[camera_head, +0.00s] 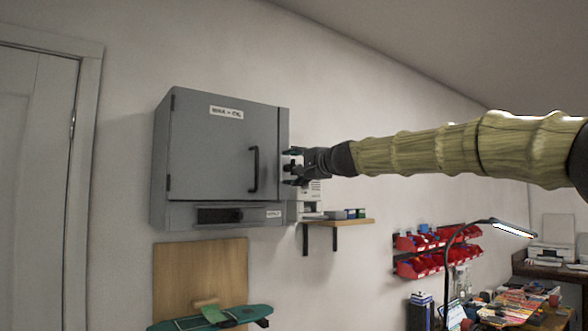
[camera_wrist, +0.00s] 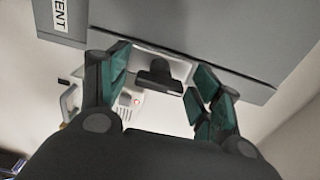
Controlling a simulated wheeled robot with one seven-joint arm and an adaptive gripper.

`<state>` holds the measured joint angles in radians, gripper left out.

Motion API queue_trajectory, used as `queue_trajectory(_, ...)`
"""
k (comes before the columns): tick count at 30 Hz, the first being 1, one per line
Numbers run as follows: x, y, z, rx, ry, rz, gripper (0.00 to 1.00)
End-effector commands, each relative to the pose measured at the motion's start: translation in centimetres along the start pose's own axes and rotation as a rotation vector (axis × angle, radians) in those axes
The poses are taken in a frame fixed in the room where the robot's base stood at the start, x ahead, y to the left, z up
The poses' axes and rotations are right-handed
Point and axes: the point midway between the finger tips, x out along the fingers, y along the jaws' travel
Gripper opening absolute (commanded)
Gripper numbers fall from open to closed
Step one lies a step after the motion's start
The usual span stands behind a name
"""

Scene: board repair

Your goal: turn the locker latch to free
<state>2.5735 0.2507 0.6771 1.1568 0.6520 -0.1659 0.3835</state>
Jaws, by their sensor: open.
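The grey locker (camera_head: 210,150) hangs on the wall, its door shut, with a black pull handle (camera_head: 254,169) and a wax and oil label. In the wrist view the dark T-shaped latch (camera_wrist: 154,76) sits on a pale plate on the locker's side (camera_wrist: 220,45). My gripper (camera_wrist: 160,72) is open, with its green-padded fingers on either side of the latch and a visible gap to it. In the head view my gripper (camera_head: 291,168) is at the locker's right side. There the latch cannot be made out behind the fingers.
A small wall shelf (camera_head: 340,222) with boxes is below my gripper. A wooden panel with a green board (camera_head: 190,322) is under the locker. Red bins (camera_head: 425,265) and a lamp over a cluttered bench (camera_head: 515,308) are at right.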

Motion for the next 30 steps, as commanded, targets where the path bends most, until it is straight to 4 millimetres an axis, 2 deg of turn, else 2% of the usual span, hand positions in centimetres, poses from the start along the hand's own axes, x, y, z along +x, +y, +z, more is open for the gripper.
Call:
queue_trajectory(6,-0.2,0.0,0.0,0.001,0.000,0.000,0.64)
queue_trajectory(11,-1.5,-0.1,0.0,0.002,0.000,0.000,0.64)
queue_trajectory(24,-8.5,-0.1,0.0,0.001,0.000,-0.001,0.64)
queue_trajectory(30,-11.0,0.0,-0.1,0.000,0.000,0.000,0.64)
